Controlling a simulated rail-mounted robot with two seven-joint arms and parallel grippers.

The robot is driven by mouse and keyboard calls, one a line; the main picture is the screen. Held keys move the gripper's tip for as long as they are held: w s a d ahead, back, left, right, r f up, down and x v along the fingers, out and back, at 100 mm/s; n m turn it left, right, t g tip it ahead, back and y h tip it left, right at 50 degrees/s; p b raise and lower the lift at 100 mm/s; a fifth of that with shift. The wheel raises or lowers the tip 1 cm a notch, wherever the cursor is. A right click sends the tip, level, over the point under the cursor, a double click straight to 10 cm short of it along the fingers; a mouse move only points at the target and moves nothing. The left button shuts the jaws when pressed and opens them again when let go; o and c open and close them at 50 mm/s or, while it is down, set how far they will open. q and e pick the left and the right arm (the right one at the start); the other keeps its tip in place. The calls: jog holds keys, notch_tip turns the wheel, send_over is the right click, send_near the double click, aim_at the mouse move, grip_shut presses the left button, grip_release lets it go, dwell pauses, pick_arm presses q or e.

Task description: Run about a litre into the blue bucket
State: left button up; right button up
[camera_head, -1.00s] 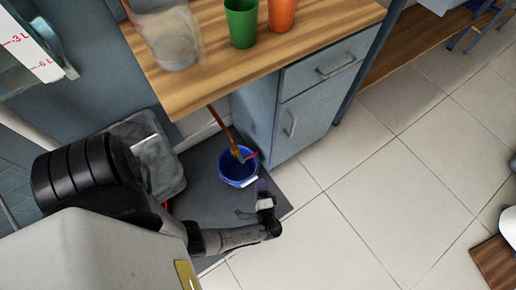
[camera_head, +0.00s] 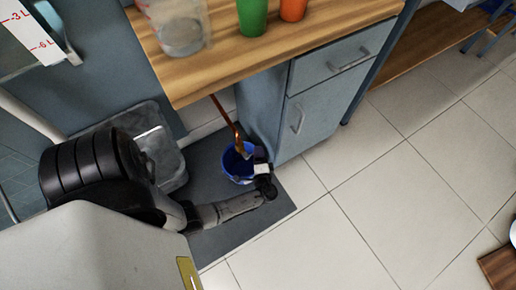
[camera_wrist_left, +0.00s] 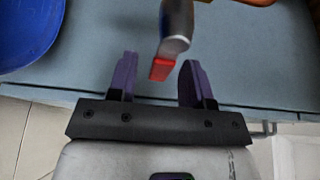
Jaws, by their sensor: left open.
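The blue bucket (camera_head: 232,166) stands on the dark mat under the bench; its edge also shows at the top left of the left wrist view (camera_wrist_left: 25,30). I cannot tell whether it holds water. A copper pipe (camera_head: 224,116) comes down to a tap above it. My left gripper (camera_head: 256,158) is at the bucket's right side, its fingers mostly hidden in the head view. In the left wrist view its purple fingers (camera_wrist_left: 158,74) are open, with the red-tipped lever (camera_wrist_left: 176,35) between them, apart from both fingers. My right gripper is not in view.
On the wooden bench (camera_head: 225,70) stand a clear jug (camera_head: 180,32), a green cup (camera_head: 252,16) and an orange cup (camera_head: 293,9). A grey cabinet (camera_head: 320,110) is right of the bucket. A grey basin (camera_head: 160,150) lies left.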

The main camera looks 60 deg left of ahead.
pick_arm(q)
jog(key=shift+w+a, duration=0.25)
jog(key=shift+a, duration=0.4)
jog(key=shift+c, duration=0.4)
grip_shut()
